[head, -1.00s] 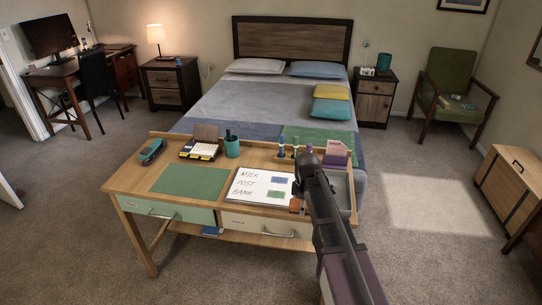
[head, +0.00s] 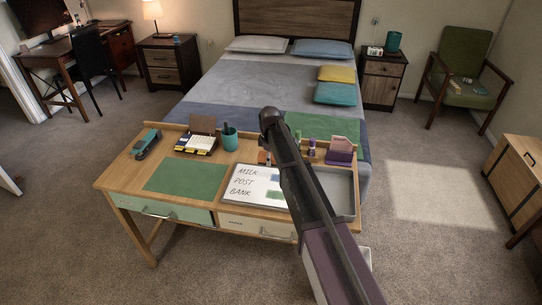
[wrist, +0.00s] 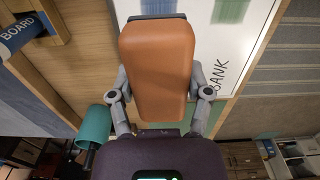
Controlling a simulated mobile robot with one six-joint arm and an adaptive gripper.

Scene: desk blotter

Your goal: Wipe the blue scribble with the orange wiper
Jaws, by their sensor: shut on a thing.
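My gripper (wrist: 158,80) is shut on the orange wiper (wrist: 157,58), with one finger on each side of it. In the head view a little orange of the wiper (head: 263,158) shows below the arm's end, near the desk's back edge. The whiteboard (head: 244,199) lies on the desk, lettered MILK, POST, BANK. In the wrist view the blue scribble (wrist: 197,9) is at the top beside a green scribble (wrist: 232,9). The wiper appears above the desk and apart from both scribbles. My arm hides part of the board's right side in the head view.
A teal cup (head: 229,138) stands just left of my gripper. A card holder (head: 196,143), a stapler (head: 147,144) and a green blotter (head: 187,176) are farther left. A grey tray (head: 345,186) and a purple organizer (head: 340,152) are on the right.

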